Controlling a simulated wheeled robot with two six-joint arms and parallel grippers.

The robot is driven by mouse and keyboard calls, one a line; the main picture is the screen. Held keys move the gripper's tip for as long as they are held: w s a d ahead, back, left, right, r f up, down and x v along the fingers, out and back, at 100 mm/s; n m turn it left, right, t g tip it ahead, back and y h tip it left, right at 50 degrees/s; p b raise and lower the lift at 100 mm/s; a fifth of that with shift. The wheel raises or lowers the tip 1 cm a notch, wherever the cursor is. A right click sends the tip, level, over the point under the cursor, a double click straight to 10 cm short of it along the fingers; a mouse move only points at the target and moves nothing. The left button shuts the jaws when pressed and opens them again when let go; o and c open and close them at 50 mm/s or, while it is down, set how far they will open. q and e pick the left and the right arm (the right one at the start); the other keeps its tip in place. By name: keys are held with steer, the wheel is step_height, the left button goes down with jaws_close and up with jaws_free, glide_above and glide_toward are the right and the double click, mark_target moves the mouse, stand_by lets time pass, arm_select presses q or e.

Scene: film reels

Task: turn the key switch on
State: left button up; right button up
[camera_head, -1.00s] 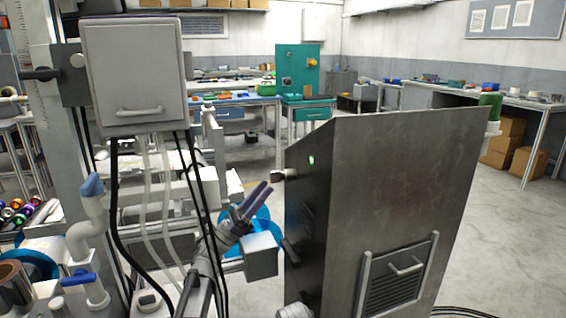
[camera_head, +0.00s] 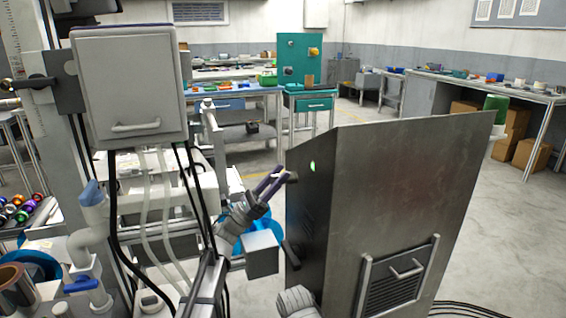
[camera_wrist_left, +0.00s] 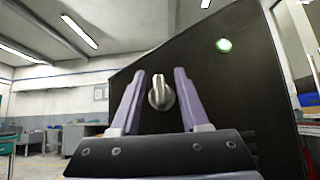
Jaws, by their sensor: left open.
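The key switch is a metal knob on the left side of the dark metal cabinet (camera_head: 400,200). In the left wrist view the key switch (camera_wrist_left: 160,93) shows with its flat grip upright. A lit green lamp (camera_wrist_left: 223,45) is on the same panel, and it also shows in the head view (camera_head: 312,167). My left gripper (camera_head: 279,178) is open, its purple fingers pointing at the panel. In the left wrist view the fingers stand on either side of the key switch, with gaps to it. In the head view the fingertips partly hide the key switch. My right gripper is not in view.
A grey box (camera_head: 130,85) with hanging cables stands at the left. A black handle (camera_head: 291,254) sticks out of the cabinet below the key switch. Pipes with a blue valve handle (camera_head: 82,285) are at the lower left. Open floor lies right of the cabinet.

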arm_select(q)
steer(key=shift+p+x, duration=0.3)
steer(key=shift+x, duration=0.75)
jaws_close()
